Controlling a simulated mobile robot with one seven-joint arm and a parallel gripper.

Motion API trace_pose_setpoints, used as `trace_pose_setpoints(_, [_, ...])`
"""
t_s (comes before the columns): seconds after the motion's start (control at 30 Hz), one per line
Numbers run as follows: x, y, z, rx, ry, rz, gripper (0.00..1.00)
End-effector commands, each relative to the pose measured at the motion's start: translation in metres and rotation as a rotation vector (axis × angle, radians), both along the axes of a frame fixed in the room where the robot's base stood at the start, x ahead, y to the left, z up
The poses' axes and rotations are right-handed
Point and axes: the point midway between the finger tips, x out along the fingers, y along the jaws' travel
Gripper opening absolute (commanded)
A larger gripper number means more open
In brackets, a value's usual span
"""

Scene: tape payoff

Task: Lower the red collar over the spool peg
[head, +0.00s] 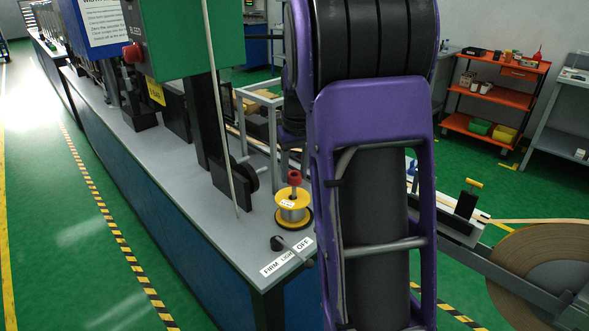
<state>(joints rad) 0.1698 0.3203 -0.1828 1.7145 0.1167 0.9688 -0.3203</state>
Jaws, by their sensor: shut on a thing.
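A small red piece (294,177), which looks like the collar, shows at the top of a thin upright peg on the yellow-flanged spool (292,204). I cannot tell whether it is around the peg or just above it. The spool stands upright on the grey bench top near its front corner, with a white label on its upper flange and pale material wound between its flanges. My gripper does not show; my large purple and black arm fills the middle of the view just right of the spool and hides what is behind it.
The bench top (182,165) holds a green machine housing (180,40) with a dark column and a thin slanted rod left of the spool. A black-knobbed lever (278,243) sits by the FIRM/LIGHT/OFF label. A large tape roll (540,275) is at right.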

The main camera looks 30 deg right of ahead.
Motion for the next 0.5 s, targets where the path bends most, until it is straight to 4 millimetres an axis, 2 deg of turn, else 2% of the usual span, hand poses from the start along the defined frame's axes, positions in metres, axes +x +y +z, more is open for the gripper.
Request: trace_pose_setpoints(0.5, [0.000,0.000,-0.022,0.000,0.000,0.000,0.00])
